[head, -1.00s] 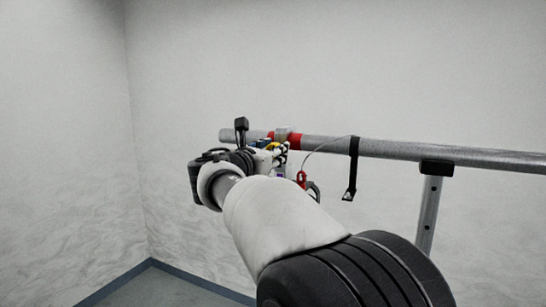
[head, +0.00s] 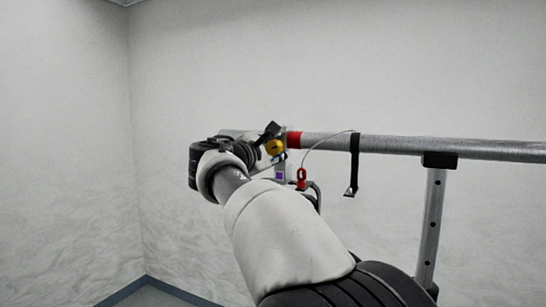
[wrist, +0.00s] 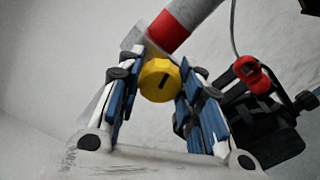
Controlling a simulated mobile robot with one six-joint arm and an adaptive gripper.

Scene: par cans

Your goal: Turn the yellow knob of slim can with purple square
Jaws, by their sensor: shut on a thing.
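The yellow knob (wrist: 159,81) has a dark slot on its face and sits between the blue-padded fingers of my gripper (wrist: 160,92) in the wrist view. My gripper is shut on it. In the head view the yellow knob (head: 274,147) shows just past my wrist, below the rail. The slim can with its purple square (head: 279,176) is mostly hidden behind my arm; only a small pale part with the square shows.
A grey horizontal rail (head: 400,147) with a red band (head: 294,139) runs across, held by an upright post (head: 430,225). Plain walls surround this.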

